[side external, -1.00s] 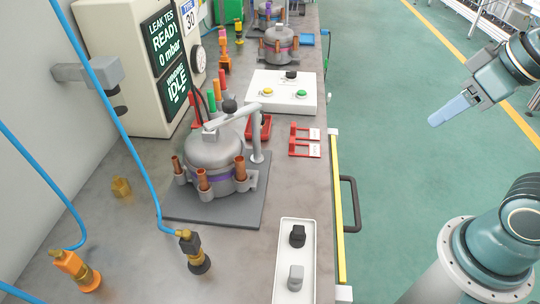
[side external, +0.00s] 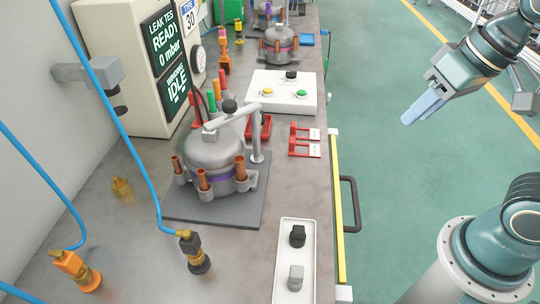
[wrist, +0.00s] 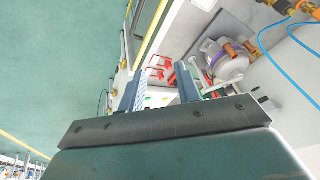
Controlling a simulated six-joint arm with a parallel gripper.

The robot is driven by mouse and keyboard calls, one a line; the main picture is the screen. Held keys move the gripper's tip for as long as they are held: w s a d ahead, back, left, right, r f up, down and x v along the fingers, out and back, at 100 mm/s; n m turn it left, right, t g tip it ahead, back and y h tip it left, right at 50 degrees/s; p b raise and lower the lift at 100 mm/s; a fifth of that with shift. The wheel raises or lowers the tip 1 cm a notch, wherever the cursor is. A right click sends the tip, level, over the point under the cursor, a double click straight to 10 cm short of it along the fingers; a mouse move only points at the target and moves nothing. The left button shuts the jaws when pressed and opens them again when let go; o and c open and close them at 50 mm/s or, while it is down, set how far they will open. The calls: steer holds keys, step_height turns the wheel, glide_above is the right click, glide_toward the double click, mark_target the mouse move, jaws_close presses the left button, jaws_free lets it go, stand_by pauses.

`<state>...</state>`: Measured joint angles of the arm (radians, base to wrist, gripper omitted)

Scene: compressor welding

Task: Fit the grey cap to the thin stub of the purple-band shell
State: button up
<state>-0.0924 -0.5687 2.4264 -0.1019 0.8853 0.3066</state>
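The purple-band shell (side external: 212,150) stands upright on a dark grey plate (side external: 185,211), with several copper stubs around it; I cannot tell which stub is the thin one. A grey arm with a black knob reaches over its top. My gripper (side external: 412,117) is in the air right of the bench, away from shell and caps. The wrist view shows its two blue fingers (wrist: 160,68) apart and nothing between them.
Hose couplings (side external: 196,254) and (side external: 77,271) stand on the bench at the near left, with blue hoses hanging above. A button box (side external: 283,82) and red holders (side external: 304,140) lie behind. A yellow rail (side external: 338,210) and black handle line the bench edge. Open floor lies to the right.

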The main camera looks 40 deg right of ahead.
steer(key=w+a+f+m+g+y, duration=0.2)
steer(key=w+a+f+m+g, duration=0.15)
steer(key=a, duration=0.65)
steer(key=m+g, duration=0.4)
glide_toward(297, 269)
steer(key=shift+w+d+r, duration=0.15)
steer(key=shift+w+r, duration=0.1)
steer(key=shift+r, duration=0.2)
steer(key=shift+f, duration=0.1)
steer(key=shift+x, duration=4.15)
steer(key=shift+s, duration=0.1)
steer(key=shift+x, duration=2.6)
steer(key=shift+c, duration=0.4)
steer(key=c, duration=0.6)
